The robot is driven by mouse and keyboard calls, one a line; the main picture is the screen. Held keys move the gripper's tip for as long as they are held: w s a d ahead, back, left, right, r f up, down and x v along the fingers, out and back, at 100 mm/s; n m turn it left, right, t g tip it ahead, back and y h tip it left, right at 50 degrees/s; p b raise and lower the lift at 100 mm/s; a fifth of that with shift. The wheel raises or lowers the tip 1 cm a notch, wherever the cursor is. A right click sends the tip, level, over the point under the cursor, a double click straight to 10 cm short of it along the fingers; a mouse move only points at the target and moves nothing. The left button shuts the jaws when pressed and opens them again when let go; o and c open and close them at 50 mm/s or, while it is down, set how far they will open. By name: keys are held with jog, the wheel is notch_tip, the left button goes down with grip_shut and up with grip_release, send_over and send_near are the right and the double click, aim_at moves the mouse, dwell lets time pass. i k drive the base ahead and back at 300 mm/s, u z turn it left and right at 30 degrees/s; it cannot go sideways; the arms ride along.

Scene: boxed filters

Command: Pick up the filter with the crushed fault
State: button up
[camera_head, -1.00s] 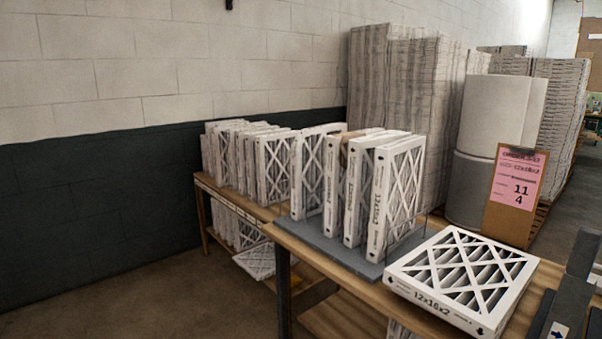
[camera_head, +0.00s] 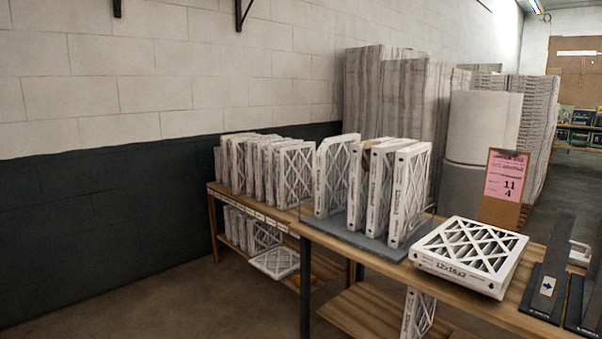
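Several white-framed pleated filters stand upright in a row on a grey rack (camera_head: 372,243) on the near bench. The leftmost one (camera_head: 334,178) has an uneven, sloped upper left corner. The second (camera_head: 357,188) shows a brownish patch along its top edge. The third (camera_head: 382,190) and the rightmost (camera_head: 410,190) look straight-edged from here. Their far faces are mostly hidden by one another. Another filter (camera_head: 470,255), marked 12x16x2, lies flat on the bench to the right. I cannot surely tell which filter is crushed. My gripper is not in view.
More filters (camera_head: 265,165) stand on the farther bench at left, with others on its lower shelf (camera_head: 275,262). A pink sign (camera_head: 505,175) reading 11 and 4 stands behind the flat filter. A dark fixture with a blue arrow (camera_head: 548,285) is at right. Open floor (camera_head: 150,305) lies left.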

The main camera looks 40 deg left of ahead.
aim_at(332, 157)
jog(key=u, duration=1.15)
jog(key=i, duration=1)
jog(key=u, duration=0.05)
